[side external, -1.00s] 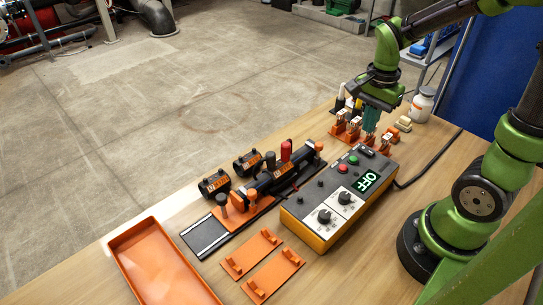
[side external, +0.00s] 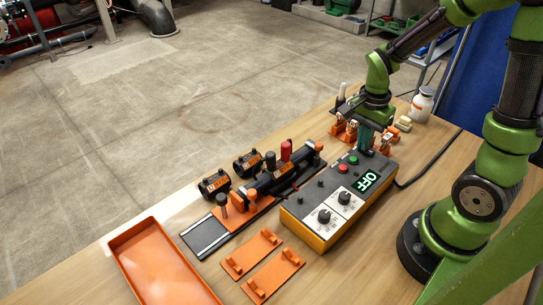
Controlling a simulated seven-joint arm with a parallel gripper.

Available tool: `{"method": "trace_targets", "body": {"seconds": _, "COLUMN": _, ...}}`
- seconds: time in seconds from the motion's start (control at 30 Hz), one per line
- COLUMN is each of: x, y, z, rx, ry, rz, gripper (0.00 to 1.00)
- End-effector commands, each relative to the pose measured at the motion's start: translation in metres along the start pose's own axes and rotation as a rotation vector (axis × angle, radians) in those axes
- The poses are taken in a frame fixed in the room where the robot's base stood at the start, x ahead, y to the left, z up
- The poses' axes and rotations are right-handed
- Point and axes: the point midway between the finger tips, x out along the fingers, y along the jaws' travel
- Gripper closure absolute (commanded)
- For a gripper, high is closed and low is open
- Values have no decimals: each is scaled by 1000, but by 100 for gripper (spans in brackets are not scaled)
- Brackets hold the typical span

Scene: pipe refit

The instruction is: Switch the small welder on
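The small welder (side external: 309,208) is a grey and orange box on the wooden table, with dials on its face. Its display (side external: 371,179) reads OFF in green. A red button (side external: 343,169) and a green button (side external: 353,160) sit near its far end. My gripper (side external: 363,150) points down at the welder's far end, close to the green button and over the area of the black switch. The arm hides that switch. The fingers look close together, but I cannot tell whether they are open or shut, or whether they touch the welder.
A clamp rig (side external: 262,187) with black pipe stands left of the welder, with two black fittings (side external: 214,184) behind it. Orange holders (side external: 346,130) stand behind my gripper. An orange tray (side external: 150,262) and two orange plates (side external: 252,254) lie in front.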

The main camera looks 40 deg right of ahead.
Motion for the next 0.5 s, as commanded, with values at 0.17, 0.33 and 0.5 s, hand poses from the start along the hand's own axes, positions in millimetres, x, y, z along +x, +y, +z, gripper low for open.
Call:
{"method": "trace_targets", "body": {"seconds": 0.17, "x": 2, "y": 2, "z": 0, "rx": 0, "ry": 0, "rz": 4, "gripper": 100}}
{"method": "trace_targets", "body": {"seconds": 0.33, "x": 0, "y": 7, "z": 0, "rx": 0, "ry": -1, "rz": 5, "gripper": 100}}
{"method": "trace_targets", "body": {"seconds": 0.5, "x": -2, "y": 14, "z": 0, "rx": 1, "ry": -1, "rz": 4, "gripper": 100}}
